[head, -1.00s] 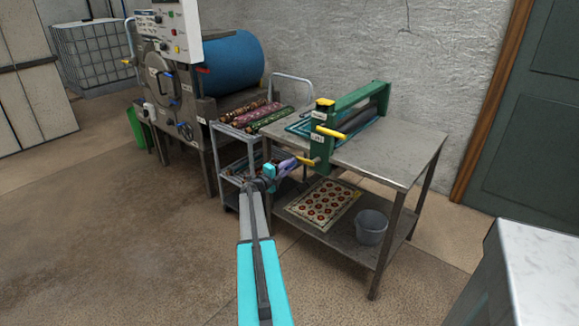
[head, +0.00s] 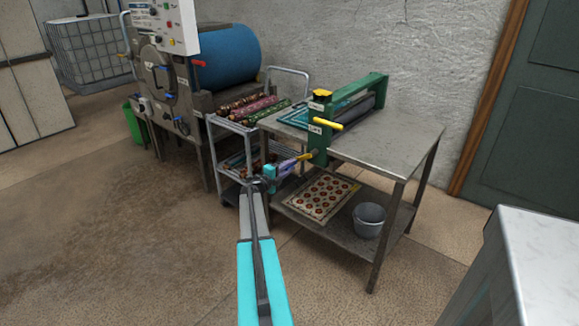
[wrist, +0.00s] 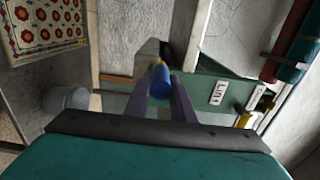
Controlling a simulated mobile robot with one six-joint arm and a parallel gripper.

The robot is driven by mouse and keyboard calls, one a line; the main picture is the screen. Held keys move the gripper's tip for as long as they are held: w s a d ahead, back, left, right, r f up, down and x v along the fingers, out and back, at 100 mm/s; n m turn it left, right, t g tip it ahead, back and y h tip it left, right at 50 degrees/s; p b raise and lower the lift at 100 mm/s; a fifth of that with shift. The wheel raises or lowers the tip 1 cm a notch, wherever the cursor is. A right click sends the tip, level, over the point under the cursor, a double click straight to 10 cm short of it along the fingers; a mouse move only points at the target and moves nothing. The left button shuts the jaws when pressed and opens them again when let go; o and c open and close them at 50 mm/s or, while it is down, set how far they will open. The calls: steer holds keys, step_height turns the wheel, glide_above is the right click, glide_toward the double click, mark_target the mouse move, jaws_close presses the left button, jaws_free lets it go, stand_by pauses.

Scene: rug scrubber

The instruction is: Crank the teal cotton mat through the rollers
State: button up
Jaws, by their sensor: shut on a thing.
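The green-framed wringer (head: 318,143) with a grey roller (head: 368,104) stands on the metal table's left end. The teal mat (head: 293,117) lies at the rollers' left side, and some teal also shows behind the frame near the roller. How far the mat sits between the rollers is hidden. My gripper (head: 303,158) is at the low front of the wringer. In the wrist view, my fingers (wrist: 160,92) are shut on the blue crank handle (wrist: 161,84). The crank arm itself is mostly hidden.
A yellow lever (head: 328,124) sticks out above the gripper. A patterned mat (head: 318,195) and a grey bucket (head: 369,220) are on the lower shelf. A trolley (head: 222,124) with rolled rugs stands close left. A pale counter (head: 540,245) is at right; the left floor is free.

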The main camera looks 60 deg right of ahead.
steer(key=shift+w+f, duration=0.1)
steer(key=shift+w, duration=0.15)
steer(key=shift+s+a+f+b, duration=0.25)
steer(key=shift+s+f+b, duration=0.6)
steer(key=shift+s, duration=0.25)
steer(key=o, duration=1.2)
steer(key=shift+s+r, duration=0.1)
steer(key=shift+c, duration=0.2)
steer(key=v, duration=1.1)
steer(key=shift+b, duration=0.35)
